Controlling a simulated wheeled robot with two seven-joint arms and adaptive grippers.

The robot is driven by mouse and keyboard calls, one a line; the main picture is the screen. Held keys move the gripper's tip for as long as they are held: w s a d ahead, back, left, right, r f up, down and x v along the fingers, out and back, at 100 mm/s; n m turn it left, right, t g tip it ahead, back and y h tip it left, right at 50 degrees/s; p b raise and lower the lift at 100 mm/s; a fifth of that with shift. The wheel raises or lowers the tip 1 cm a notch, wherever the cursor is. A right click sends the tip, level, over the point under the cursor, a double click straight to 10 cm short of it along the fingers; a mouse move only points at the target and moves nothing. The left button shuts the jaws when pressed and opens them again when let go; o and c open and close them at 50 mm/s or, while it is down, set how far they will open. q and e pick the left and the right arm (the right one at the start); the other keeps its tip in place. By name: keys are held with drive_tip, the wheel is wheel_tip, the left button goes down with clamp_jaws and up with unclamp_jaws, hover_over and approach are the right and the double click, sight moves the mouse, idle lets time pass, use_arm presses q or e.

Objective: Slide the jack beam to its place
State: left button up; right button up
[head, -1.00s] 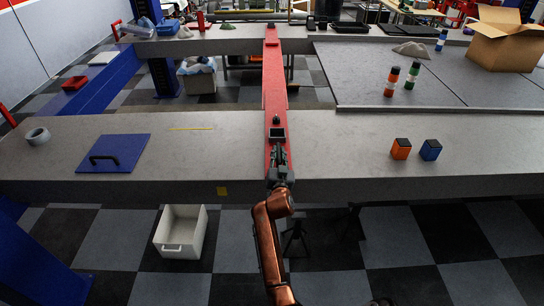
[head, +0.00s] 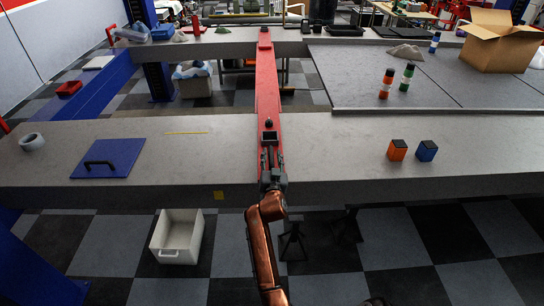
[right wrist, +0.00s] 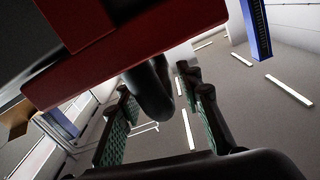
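The red jack beam (head: 268,85) runs lengthwise from the far grey ledge to the near grey platform in the head view. Its near end lies at the platform's front edge. My right gripper (head: 271,172) is at that near end. In the right wrist view the red beam (right wrist: 150,40) crosses above my right gripper (right wrist: 165,120). A black rounded handle (right wrist: 151,92) hangs between its green-padded fingers. The fingers stand apart, with a gap visible on the handle's right side; contact is not clear. My left gripper is not in view.
On the near platform (head: 340,165) lie a blue panel (head: 120,165), a grey tape roll (head: 32,141), an orange block (head: 397,150) and a blue block (head: 427,151). A white bin (head: 178,240) stands on the floor.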

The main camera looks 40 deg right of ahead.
wheel_tip(320, 180, up, 10)
idle(0.6)
idle(0.4)
